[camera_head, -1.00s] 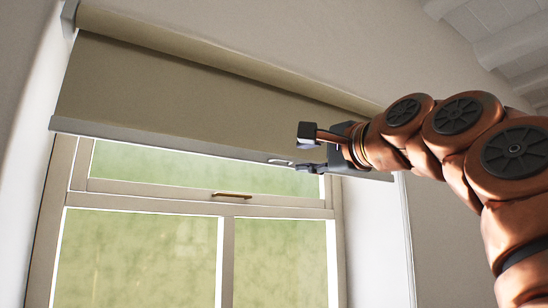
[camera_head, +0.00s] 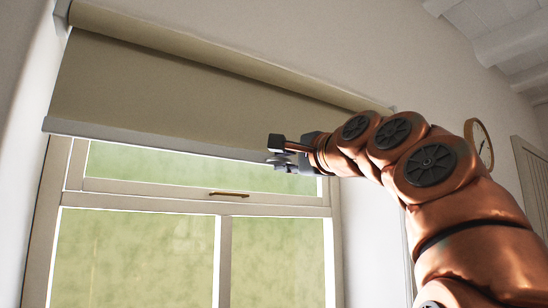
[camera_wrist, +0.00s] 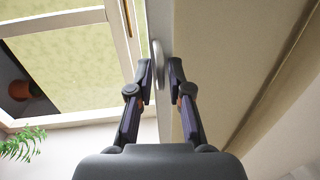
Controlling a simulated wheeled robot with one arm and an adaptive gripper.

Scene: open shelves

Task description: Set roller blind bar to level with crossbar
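The beige roller blind (camera_head: 170,88) hangs partly down, with its grey bottom bar (camera_head: 120,134) across the upper window pane. The window's crossbar (camera_head: 150,201) runs below, so the bar stands clearly higher than it. A pale pull loop (camera_wrist: 157,62) on the bar shows in the wrist view. My gripper (camera_head: 277,151) is at the bar's right part, and hides the loop in the head view. In the wrist view my gripper (camera_wrist: 162,68) is open, with the loop between its two fingertips. I cannot tell whether either fingertip touches it.
A small brass handle (camera_head: 230,194) is on the window frame. A round clock (camera_head: 480,143) hangs on the wall to the right. The wrist view shows a plant (camera_wrist: 22,144) and a dark pot (camera_wrist: 20,90). The space below the bar looks clear.

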